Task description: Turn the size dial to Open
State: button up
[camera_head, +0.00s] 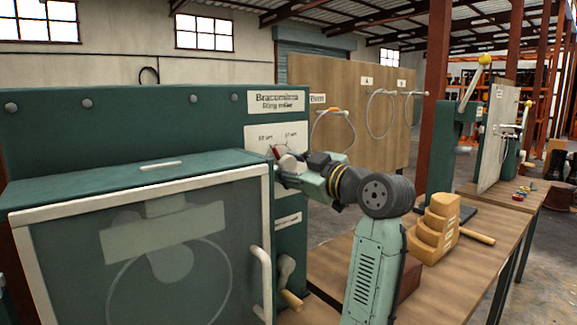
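The green ring roller (140,124) fills the left side, with its name plate at the top right of its panel. Below the name plate is a white dial plate (262,134) with small lettering that I cannot read clearly. A red pointer shows at its lower part, probably on the size dial (274,150); the rest of the dial is hidden behind my gripper. My gripper (281,166) is at the plate, reaching in from the right. Its fingers are small and partly hidden, so I cannot tell whether they touch or grip the dial.
A framed guard door (150,188) with a white handle (262,280) is on the roller's front. A lever with a wooden grip (291,299) sits low beside it. Stepped wooden blocks (436,228) stand on the bench (478,262) at right. Rings hang on a wooden board (352,80) behind.

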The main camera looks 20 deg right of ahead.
jog(key=c, duration=0.7)
jog(key=shift+f+n+b, duration=0.1)
jog(key=shift+n+b, duration=0.2)
jog(key=shift+b, duration=0.05)
jog(key=shift+n+b, duration=0.55)
jog(key=shift+n, duration=0.15)
jog(key=n+b, duration=0.2)
jog(key=n, duration=0.2)
jog(key=n+b, duration=0.2)
jog(key=n, duration=0.3)
jog(key=shift+n, duration=0.4)
jog(key=shift+c, duration=0.2)
jog(key=o, duration=1.2)
jog(key=shift+r, duration=0.2)
